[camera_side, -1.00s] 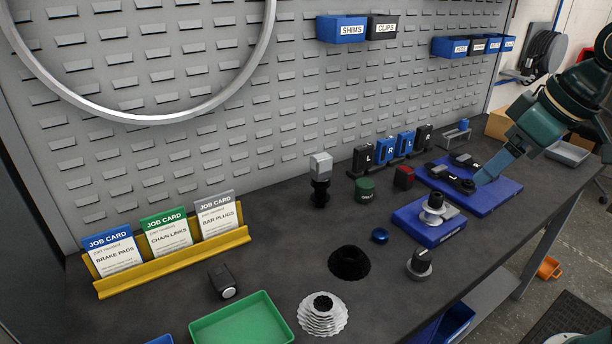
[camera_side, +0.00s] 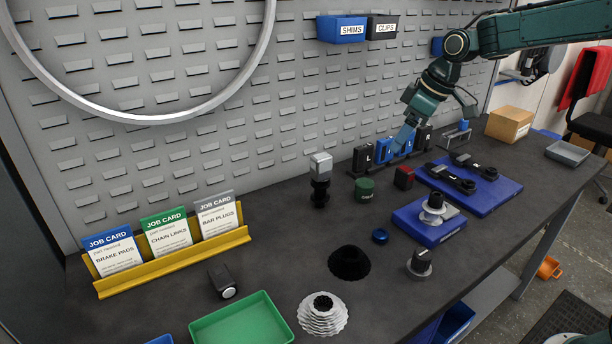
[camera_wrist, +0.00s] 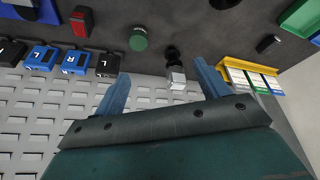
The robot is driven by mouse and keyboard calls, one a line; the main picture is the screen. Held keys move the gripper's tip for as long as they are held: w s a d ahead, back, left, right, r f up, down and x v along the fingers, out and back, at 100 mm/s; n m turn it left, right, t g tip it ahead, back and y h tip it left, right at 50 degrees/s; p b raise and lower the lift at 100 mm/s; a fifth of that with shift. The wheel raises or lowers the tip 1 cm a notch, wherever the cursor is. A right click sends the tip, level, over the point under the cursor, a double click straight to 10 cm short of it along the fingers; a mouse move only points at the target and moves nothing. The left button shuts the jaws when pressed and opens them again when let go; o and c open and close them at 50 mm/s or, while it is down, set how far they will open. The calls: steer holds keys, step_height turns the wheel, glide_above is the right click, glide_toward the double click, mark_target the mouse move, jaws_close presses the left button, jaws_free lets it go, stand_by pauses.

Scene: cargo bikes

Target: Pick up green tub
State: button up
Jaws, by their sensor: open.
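The green tub (camera_side: 364,188) is a small round dark green pot with a pale label, standing upright on the dark bench. It also shows in the wrist view (camera_wrist: 138,39), above and between my blue fingers. My gripper (camera_side: 402,142) is above the bench near the pegboard, in front of the row of black and blue lettered blocks, up and to the right of the tub. In the wrist view my gripper (camera_wrist: 160,78) has its two fingers apart with nothing between them. The tub is apart from the fingers.
A red block (camera_side: 404,178) stands close to the right of the tub. Lettered blocks (camera_side: 363,156) stand behind. A blue tray (camera_side: 497,196) lies to the right.

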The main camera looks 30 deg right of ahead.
steer(key=n+y, duration=0.1)
steer(key=n, duration=0.1)
glide_toward(366, 182)
steer(key=r, duration=0.2)
steer(key=shift+f, duration=0.2)
steer(key=shift+f+g, duration=0.1)
steer(key=shift+g, duration=0.2)
steer(key=shift+x, duration=4.15)
steer(key=shift+x, duration=2.6)
steer(key=c, duration=1.1)
